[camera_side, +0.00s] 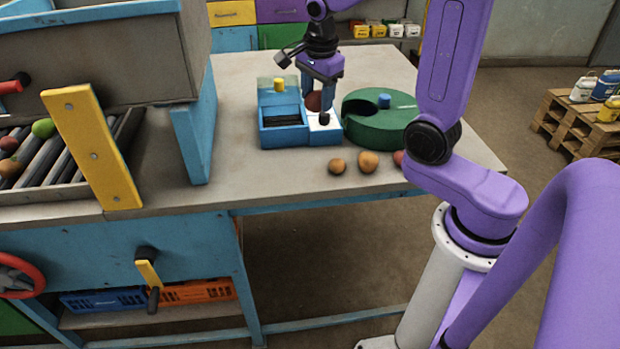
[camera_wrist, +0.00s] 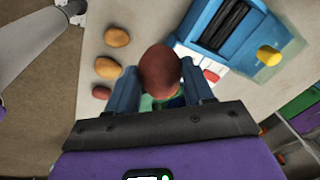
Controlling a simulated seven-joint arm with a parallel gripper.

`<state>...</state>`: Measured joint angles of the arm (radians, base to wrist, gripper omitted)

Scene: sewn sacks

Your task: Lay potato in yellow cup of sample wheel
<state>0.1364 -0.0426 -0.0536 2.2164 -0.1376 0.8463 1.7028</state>
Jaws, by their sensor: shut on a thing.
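My gripper (camera_side: 319,94) is shut on a dark red-brown potato (camera_side: 313,101). It holds the potato above the table, close to the right end of the blue box and the left edge of the green wheel. In the wrist view the potato (camera_wrist: 160,68) sits between the two blue fingers. The sample wheel (camera_side: 375,134) is a thick green disc with a blue knob (camera_side: 384,101) on top. In the wrist view my gripper and the potato hide most of the wheel. I cannot make out a yellow cup in either view.
A blue box (camera_side: 284,136) with a dark slot and yellow knob (camera_side: 279,85) stands left of the wheel. Two brown potatoes (camera_side: 337,166) (camera_side: 368,162) and a reddish one (camera_side: 399,158) lie in front. A sorting machine with rollers (camera_side: 50,160) stands at left.

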